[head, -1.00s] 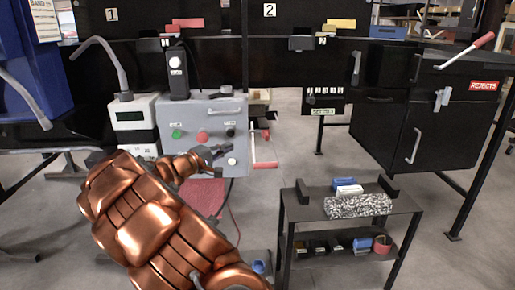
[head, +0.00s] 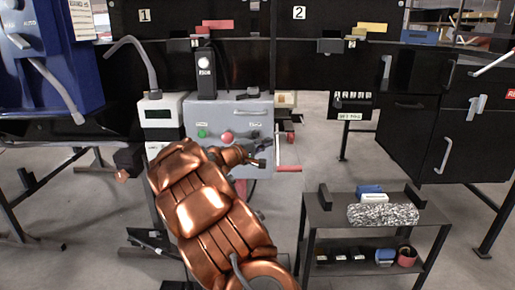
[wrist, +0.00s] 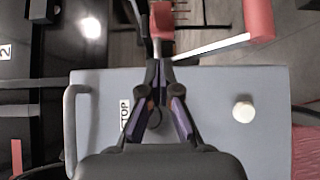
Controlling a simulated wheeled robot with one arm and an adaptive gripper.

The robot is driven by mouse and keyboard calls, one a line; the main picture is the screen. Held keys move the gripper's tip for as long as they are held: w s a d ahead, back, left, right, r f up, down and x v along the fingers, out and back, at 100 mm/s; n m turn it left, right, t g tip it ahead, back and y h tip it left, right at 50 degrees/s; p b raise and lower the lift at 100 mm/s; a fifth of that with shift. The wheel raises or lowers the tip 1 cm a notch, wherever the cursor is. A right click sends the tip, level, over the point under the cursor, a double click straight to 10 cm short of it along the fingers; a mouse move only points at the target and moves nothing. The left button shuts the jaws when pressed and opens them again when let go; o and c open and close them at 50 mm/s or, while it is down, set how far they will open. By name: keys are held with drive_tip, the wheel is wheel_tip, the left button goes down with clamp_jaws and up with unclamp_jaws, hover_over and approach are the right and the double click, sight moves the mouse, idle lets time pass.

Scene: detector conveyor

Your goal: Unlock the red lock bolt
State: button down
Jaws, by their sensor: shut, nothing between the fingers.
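A red block (wrist: 161,18), which looks like the red lock bolt, shows at the top of the wrist view, just beyond my fingertips. I cannot tell whether they touch it. A metal lever with a red handle (wrist: 259,18) is to its right; the handle also shows in the head view (head: 289,168), at the right side of the grey control box (head: 205,113). My gripper (wrist: 158,68) is shut and empty, in front of the box near its right edge in the head view. My arm covers the box's lower left.
The box carries a green button (head: 202,133), a red button (head: 227,137) and a bar handle (wrist: 70,130). A black cart (head: 330,218) with small items stands at the lower right. Dark conveyor panels fill the back. Open floor lies between box and cart.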

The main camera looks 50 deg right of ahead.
sight(289, 137)
drive_tip(key=s+d, duration=0.1)
drive_tip(key=d, duration=0.1)
drive_tip(key=s+d, duration=0.1)
drive_tip(key=d, duration=0.1)
drive_tip(key=shift+s+b, duration=0.15)
drive_tip(key=shift+b, duration=0.2)
drive_tip(key=shift+s+d, duration=0.45)
drive_tip(key=shift+s, duration=0.05)
